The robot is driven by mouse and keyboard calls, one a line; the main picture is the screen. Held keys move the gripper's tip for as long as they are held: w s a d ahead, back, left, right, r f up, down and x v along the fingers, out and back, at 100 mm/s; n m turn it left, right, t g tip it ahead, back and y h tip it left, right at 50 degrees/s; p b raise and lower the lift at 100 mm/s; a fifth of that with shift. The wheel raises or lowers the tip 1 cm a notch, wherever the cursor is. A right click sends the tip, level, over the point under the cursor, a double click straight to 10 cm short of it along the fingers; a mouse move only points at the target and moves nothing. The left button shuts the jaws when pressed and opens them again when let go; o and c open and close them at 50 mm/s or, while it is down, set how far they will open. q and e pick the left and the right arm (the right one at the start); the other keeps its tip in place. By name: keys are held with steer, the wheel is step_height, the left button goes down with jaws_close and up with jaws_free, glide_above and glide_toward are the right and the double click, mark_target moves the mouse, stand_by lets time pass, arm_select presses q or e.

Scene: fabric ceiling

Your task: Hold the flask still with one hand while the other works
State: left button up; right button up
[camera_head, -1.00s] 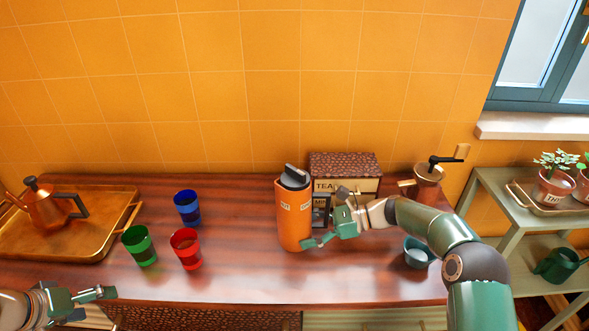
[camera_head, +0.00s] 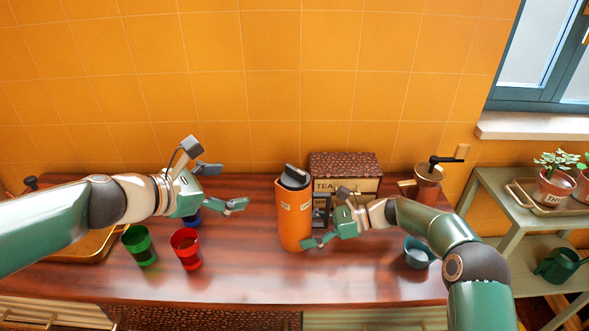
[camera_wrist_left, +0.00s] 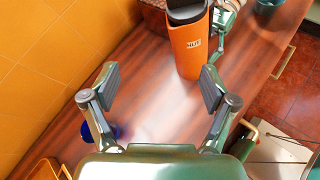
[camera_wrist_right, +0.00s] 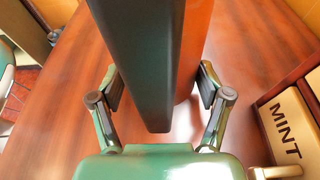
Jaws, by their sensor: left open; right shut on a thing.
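The orange flask (camera_head: 293,220) with a dark lid stands upright on the wooden counter, and it also shows in the left wrist view (camera_wrist_left: 188,50). My right gripper (camera_head: 314,222) is shut on the flask low on its right side. In the right wrist view my right gripper's fingers (camera_wrist_right: 160,90) are on both sides of the flask, with its dark handle (camera_wrist_right: 143,60) between them. My left gripper (camera_head: 222,188) is open and empty, to the left of the flask and apart from it. In the left wrist view its fingers (camera_wrist_left: 160,85) are spread, with the flask beyond them.
Blue (camera_head: 190,219), green (camera_head: 140,246) and red (camera_head: 186,249) cups stand left of the flask; my left arm partly covers the blue one. A tea box (camera_head: 345,167), a grinder (camera_head: 428,184) and a teal cup (camera_head: 418,253) are on the right. A brass tray (camera_head: 90,252) is partly hidden.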

mark_target(293, 170)
arm_select(q)
steer(key=d+r+n+h, duration=0.1)
steer(key=d+r+n, duration=0.2)
steer(key=d, duration=0.2)
steer(key=x, duration=1.1)
steer(key=shift+s+d+f, duration=0.1)
steer(key=shift+d+f, duration=0.15)
steer(key=shift+d, duration=0.25)
steer(key=c, duration=1.2)
